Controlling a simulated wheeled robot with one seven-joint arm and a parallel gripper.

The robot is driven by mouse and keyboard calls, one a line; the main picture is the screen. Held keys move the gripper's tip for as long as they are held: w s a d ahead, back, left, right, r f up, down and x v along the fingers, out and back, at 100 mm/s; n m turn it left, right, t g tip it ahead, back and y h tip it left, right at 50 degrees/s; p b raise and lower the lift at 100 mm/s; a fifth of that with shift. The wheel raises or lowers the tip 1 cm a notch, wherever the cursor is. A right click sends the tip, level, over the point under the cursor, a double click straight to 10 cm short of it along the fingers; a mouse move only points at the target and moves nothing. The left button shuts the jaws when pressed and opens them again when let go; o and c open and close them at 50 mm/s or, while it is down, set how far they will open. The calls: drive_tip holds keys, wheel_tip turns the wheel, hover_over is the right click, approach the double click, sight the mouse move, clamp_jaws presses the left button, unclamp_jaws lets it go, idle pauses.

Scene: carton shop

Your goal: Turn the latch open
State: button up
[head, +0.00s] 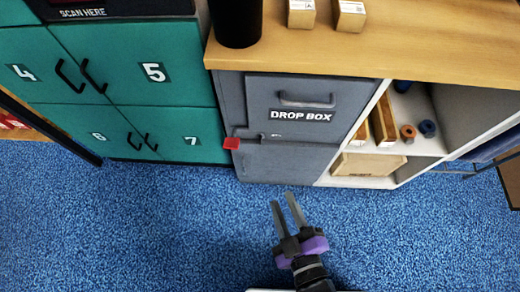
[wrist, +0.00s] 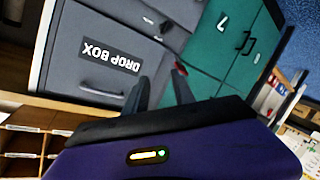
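The grey drop box (head: 275,150) stands under the wooden counter, its front door shut, with a handle (head: 307,101) and a "DROP BOX" label. A red tab (head: 232,143) sticks out at its left edge, and a small light metal piece (head: 271,136) sits below the label. I cannot tell which of these is the latch. The red tab also shows in the wrist view (wrist: 181,69), just beyond the fingertips. My gripper (head: 282,199) is open and empty, over the blue carpet in front of the box, apart from it. Its two fingers (wrist: 160,85) show spread in the wrist view.
Green numbered lockers (head: 120,90) stand left of the box. An open white shelf (head: 410,165) with cartons and rolls stands to its right. A black cylinder (head: 236,20) and small boxes (head: 350,14) are on the counter (head: 420,50). The blue carpet (head: 150,230) in front is clear.

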drive_tip(key=w+a+f+n+b, duration=0.3)
drive_tip(key=w+a+f+n, duration=0.25)
drive_tip(key=f, duration=0.35)
drive_tip(key=n+t+h+b, duration=0.3)
drive_tip(key=n+t+h, duration=0.15)
drive_tip(key=n, duration=1.45)
approach(260, 143)
drive_tip(key=w+r, duration=0.1)
drive_tip(key=w, duration=0.1)
drive_tip(key=shift+g+h, duration=0.25)
drive_tip(key=shift+g, duration=0.2)
drive_tip(key=shift+w+a+b, duration=0.15)
drive_tip(key=shift+w+b, duration=0.55)
drive_tip(key=shift+w, duration=2.9)
clamp_jaws()
